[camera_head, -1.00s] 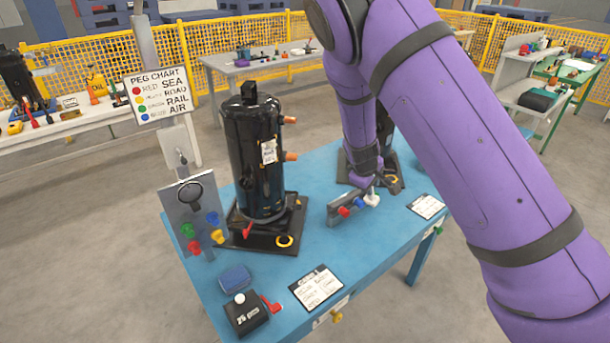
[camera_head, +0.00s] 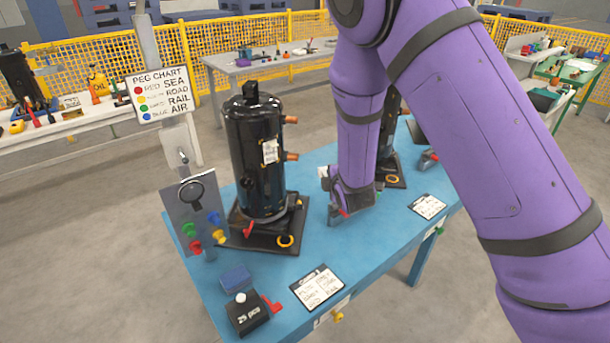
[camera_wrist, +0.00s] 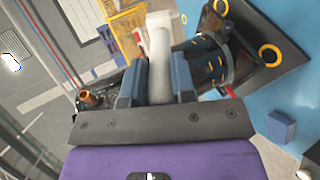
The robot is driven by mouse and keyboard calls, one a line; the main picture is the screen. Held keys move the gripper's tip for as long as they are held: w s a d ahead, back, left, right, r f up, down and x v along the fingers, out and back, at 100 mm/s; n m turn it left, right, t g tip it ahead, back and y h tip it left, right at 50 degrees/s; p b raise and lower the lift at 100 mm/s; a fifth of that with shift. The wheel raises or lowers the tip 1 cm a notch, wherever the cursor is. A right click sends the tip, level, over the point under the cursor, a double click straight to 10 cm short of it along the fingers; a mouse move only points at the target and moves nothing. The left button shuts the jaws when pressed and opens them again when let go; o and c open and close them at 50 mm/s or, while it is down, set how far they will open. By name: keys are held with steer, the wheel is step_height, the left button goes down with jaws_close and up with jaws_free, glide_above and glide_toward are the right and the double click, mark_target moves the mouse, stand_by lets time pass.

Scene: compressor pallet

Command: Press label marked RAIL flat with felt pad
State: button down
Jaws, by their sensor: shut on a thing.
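My gripper (camera_wrist: 157,88) is shut on a white tool (camera_wrist: 160,62), held between two blue fingers in the wrist view. A white bit of it (camera_head: 323,172) shows beside my wrist in the head view. I cannot tell whether its end is the felt pad. The near black compressor (camera_head: 255,160) stands upright left of my gripper, with a white label (camera_head: 270,151) on its side; the label's words are too small to read. In the wrist view the compressor (camera_wrist: 212,62) lies beyond my fingers, apart from the tool. A second compressor (camera_head: 388,140) is mostly hidden behind my arm.
The peg chart (camera_head: 160,93) lists RAIL beside green. A grey panel (camera_head: 180,208) with coloured pegs stands at the blue table's (camera_head: 250,258) left edge. A blue block (camera_head: 235,278), a black box (camera_head: 247,315) and a written card (camera_head: 317,287) lie at the front.

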steer(key=s+a+r+n+t+y, duration=0.2)
steer(key=a+r+n+y, duration=0.3)
steer(key=a+y, duration=0.3)
steer(key=shift+s+a+r, duration=0.45)
steer(key=shift+a+r, duration=0.1)
steer(key=shift+a, duration=0.85)
steer(key=shift+w+a, duration=0.2)
steer(key=shift+w, duration=0.05)
stand_by(0.5)
steer(key=shift+v, duration=1.75)
steer(key=shift+w+f, duration=0.1)
steer(key=shift+w+a+f, duration=0.3)
steer(key=shift+w+f, duration=0.05)
steer(key=shift+w, duration=0.2)
steer(key=shift+w+a+f, duration=0.3)
steer(key=shift+w+f, duration=0.05)
steer(key=shift+w, duration=0.2)
steer(key=shift+w+a, duration=0.25)
steer(key=shift+w, duration=0.1)
steer(key=shift+s, duration=0.1)
